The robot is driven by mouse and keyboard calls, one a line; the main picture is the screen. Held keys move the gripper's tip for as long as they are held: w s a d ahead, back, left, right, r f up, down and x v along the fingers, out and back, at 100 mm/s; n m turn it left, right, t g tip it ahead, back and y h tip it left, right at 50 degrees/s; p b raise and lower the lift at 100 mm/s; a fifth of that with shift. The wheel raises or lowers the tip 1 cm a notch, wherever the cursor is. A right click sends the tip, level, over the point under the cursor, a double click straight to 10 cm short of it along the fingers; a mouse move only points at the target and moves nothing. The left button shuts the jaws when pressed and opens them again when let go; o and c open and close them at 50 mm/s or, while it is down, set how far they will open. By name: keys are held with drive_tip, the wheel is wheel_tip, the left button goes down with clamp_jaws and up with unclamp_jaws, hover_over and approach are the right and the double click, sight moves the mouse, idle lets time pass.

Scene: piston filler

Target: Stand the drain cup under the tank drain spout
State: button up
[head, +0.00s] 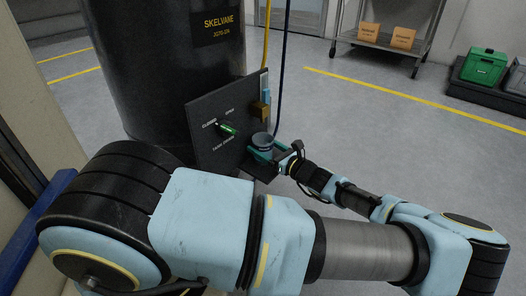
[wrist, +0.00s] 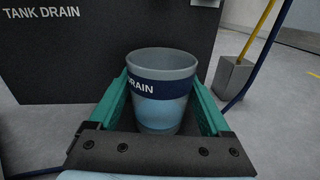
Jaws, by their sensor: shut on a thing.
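The drain cup (wrist: 163,88) is grey with a dark blue band reading "DRAIN" and stands upright between the green fingers of my gripper (wrist: 158,80). In the head view the cup (head: 262,140) and my gripper (head: 262,152) are close in front of the dark tank drain panel (head: 205,158). A green valve handle (head: 228,128) on this panel sits left of the cup, between the words "CLOSED" and "OPEN". I cannot make out the drain spout in either view. Whether the cup's base touches anything is hidden.
The black tank (head: 165,75) stands behind the panel. A brass-coloured block (head: 261,109) is at the panel's right edge, near a yellow hose (head: 266,35) and a blue hose (head: 282,75). A dark plate (head: 260,172) juts out low at the panel.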

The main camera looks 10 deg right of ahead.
drive_tip(key=o, duration=1.2)
drive_tip(key=shift+r, duration=0.1)
drive_tip(key=shift+s+d+p, duration=0.25)
drive_tip(key=shift+s+p, duration=0.05)
drive_tip(key=p+v, duration=0.4)
drive_tip(key=v, duration=0.7)
drive_tip(key=shift+s+d, duration=0.1)
drive_tip(key=shift+s, duration=0.05)
